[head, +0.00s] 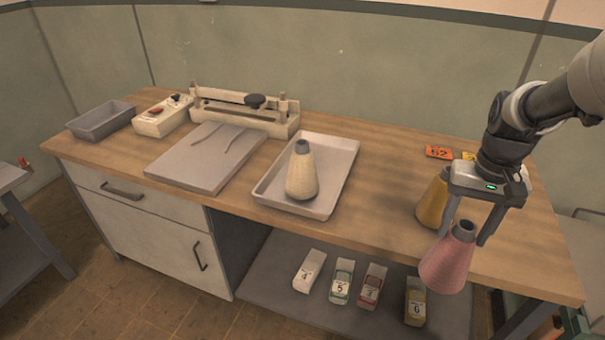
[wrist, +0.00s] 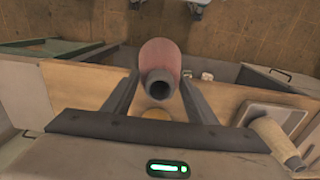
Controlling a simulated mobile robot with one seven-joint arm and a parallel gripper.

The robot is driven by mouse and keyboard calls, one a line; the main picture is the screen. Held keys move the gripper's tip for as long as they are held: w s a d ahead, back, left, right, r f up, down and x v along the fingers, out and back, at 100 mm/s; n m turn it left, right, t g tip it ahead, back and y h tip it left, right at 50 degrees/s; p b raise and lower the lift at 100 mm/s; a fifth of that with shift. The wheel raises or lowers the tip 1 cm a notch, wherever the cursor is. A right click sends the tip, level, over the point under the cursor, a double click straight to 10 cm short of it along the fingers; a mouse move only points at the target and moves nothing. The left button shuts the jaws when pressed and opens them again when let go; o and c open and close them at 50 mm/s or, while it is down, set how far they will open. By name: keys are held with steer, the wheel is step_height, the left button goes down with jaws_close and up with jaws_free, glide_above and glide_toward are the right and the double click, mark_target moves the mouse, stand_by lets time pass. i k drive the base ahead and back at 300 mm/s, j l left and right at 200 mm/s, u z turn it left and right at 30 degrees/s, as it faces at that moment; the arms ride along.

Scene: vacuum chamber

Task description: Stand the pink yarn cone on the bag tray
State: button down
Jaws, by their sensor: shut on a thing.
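The pink yarn cone (head: 447,261) is held upright by its grey top between the fingers of my gripper (head: 466,230), in front of the bench's right part. In the wrist view the pink cone (wrist: 160,62) sits between the two fingers (wrist: 160,90), its dark open top facing the camera. My gripper is shut on it. The bag tray, a shallow light-grey tray (head: 337,165), lies on the bench left of my gripper. A cream yarn cone (head: 302,175) stands on it. The tray (wrist: 272,110) and cream cone (wrist: 273,137) also show at the wrist view's right.
A yellow cone (head: 432,203) stands on the bench just behind the pink cone. An orange number tag (head: 438,152) lies farther back. A sealer (head: 243,110), a flat grey plate (head: 205,158) and a grey bin (head: 101,120) fill the left. Several small boxes stand on the lower shelf (head: 265,270).

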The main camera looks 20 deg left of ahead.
mark_target(320, 159)
steer(key=j, duration=0.55)
steer(key=k+j, duration=0.15)
steer(key=j, duration=0.9)
